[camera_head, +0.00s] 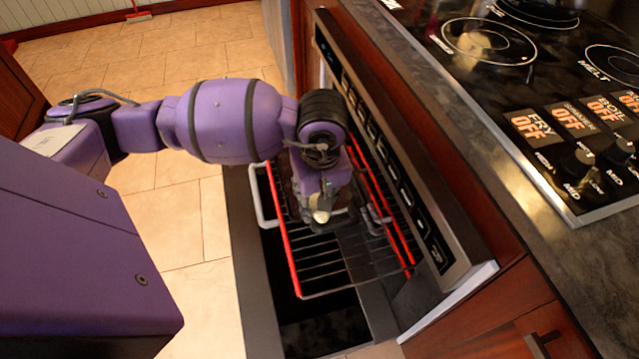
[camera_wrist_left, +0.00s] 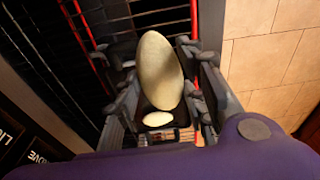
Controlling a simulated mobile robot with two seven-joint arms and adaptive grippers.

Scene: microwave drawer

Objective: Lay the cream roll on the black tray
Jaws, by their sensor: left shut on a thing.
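The cream roll (camera_wrist_left: 158,72) is a pale, smooth oval between the fingers of my left gripper (camera_wrist_left: 158,60) in the left wrist view. A smaller pale oval (camera_wrist_left: 158,119) shows just below it; I cannot tell if it is part of the roll. In the head view my left gripper (camera_head: 324,205) points down over the wire rack, with a small pale bit of the roll (camera_head: 321,216) showing. A flat dark grey piece (camera_head: 368,255) on the rack, partly behind the gripper, may be the black tray; its outline is unclear. My right gripper is not in view.
The open drawer holds a wire rack (camera_head: 318,272) with red side rails. The panel with buttons (camera_head: 405,190) stands close on its right. A stove top (camera_head: 540,75) lies on the counter at right. Tiled floor (camera_head: 195,220) is clear on the left.

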